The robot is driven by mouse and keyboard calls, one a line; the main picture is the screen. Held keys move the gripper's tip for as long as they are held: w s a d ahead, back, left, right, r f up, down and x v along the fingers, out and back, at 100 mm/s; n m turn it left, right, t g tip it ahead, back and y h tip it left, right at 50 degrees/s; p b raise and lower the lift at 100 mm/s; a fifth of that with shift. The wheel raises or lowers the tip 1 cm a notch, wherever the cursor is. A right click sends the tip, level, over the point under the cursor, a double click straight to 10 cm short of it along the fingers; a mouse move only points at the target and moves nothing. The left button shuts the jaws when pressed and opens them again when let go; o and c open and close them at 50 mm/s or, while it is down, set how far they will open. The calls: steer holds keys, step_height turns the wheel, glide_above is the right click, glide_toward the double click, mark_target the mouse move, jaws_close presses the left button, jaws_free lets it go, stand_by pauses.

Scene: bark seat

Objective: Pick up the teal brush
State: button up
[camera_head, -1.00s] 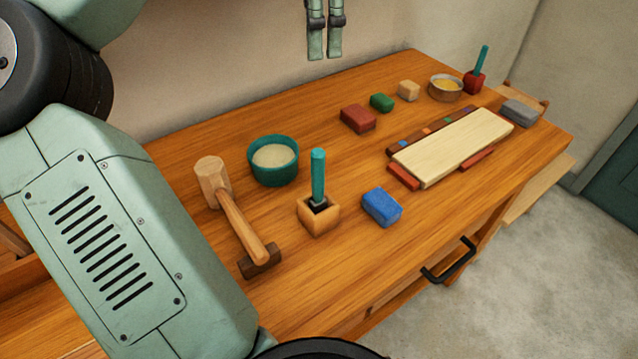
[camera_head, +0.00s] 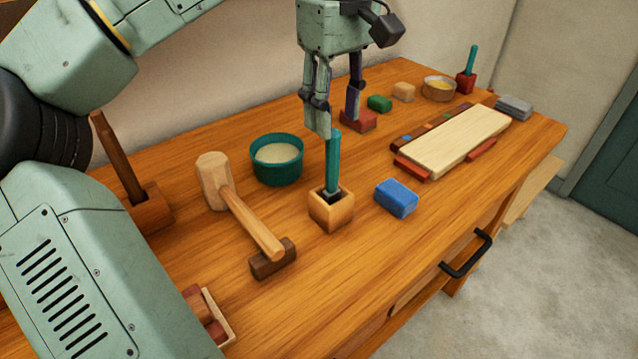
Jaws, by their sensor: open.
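A teal-handled tool (camera_head: 333,160), which fits the teal brush, stands upright in a small wooden block holder (camera_head: 331,214). Its lower end is grey and sits inside the holder, so its tip is hidden. A second teal handle (camera_head: 471,59) stands in a red block (camera_head: 465,82) at the far back right. My gripper (camera_head: 339,122) is open and empty, fingers pointing down. Its left finger overlaps the top of the nearer teal handle in the picture; whether they touch cannot be told. The right finger shows in front of a red block.
A wooden mallet (camera_head: 240,210) and a teal bowl (camera_head: 277,164) lie left of the holder. A blue block (camera_head: 396,197) is close on its right. The red block (camera_head: 358,121), green block (camera_head: 379,103) and a pale board (camera_head: 457,143) are farther back. The wooden table (camera_head: 330,290) is clear in front.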

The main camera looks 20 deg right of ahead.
step_height(320, 180, down, 2)
steer(key=shift+f, duration=0.1)
steer(key=p, duration=0.1)
glide_above(332, 190)
steer(key=f, duration=0.4)
steer(key=shift+w+d+f, duration=0.1)
steer(key=shift+w+f, duration=0.25)
steer(key=shift+w, duration=0.05)
steer(key=shift+f, duration=0.4)
jaws_close()
